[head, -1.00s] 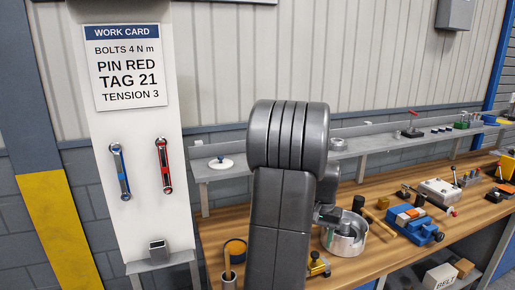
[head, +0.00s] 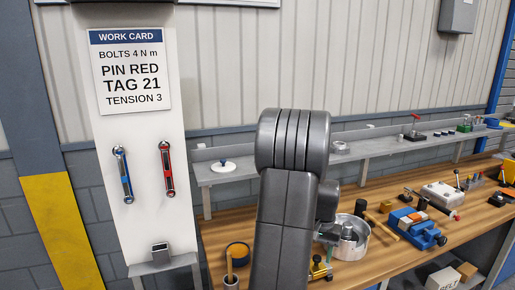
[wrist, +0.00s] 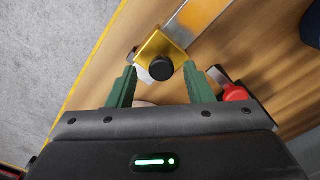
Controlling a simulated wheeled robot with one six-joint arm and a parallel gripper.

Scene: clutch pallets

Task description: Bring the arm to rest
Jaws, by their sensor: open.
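My arm rises in the middle of the head view and hides part of the bench behind it. My gripper shows only in part there, beside the arm near the round metal bowl. In the wrist view my gripper (wrist: 160,70) has its two green fingers apart with nothing held between them. A gold block with a black knob (wrist: 152,46) lies just beyond and between the fingertips; I cannot tell how far below them it is.
The wooden bench (head: 400,252) holds a metal bowl (head: 352,247), a blue vise (head: 420,232) and a cup (head: 231,283). A grey shelf (head: 375,150) runs behind it. A white panel (head: 150,225) with a work card (head: 130,75) and two wrenches stands left. A red knob (wrist: 235,93) lies right of the fingers.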

